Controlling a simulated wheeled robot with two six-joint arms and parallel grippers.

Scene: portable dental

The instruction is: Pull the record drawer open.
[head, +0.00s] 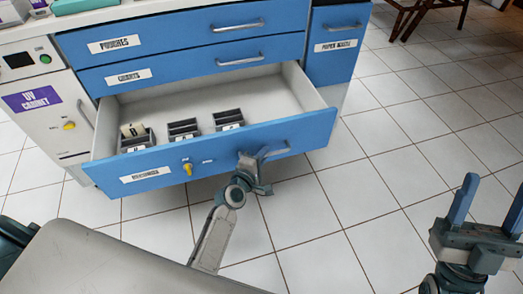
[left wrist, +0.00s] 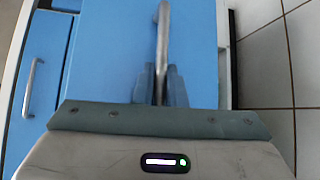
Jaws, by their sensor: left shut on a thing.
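The record drawer (head: 225,142) is the lowest blue drawer of the cabinet in the head view. It stands pulled well out, with its pale inside showing; its front label (head: 146,174) is too small to read surely. My left gripper (head: 256,162) is at the right part of the drawer front, shut on the metal drawer handle (head: 277,151). The left wrist view also shows the handle (left wrist: 163,35) between the closed fingers (left wrist: 160,84), in front of the blue panel. My right gripper (head: 485,212) is open and empty over the floor at the right.
Three small dark holders (head: 184,129) stand in the drawer; the left one holds a cream piece. A yellow key-like knob (head: 187,169) is on the drawer front. Two shut drawers (head: 190,33) are above, a UV cabinet (head: 40,110) at left. The tiled floor (head: 350,200) in front is clear.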

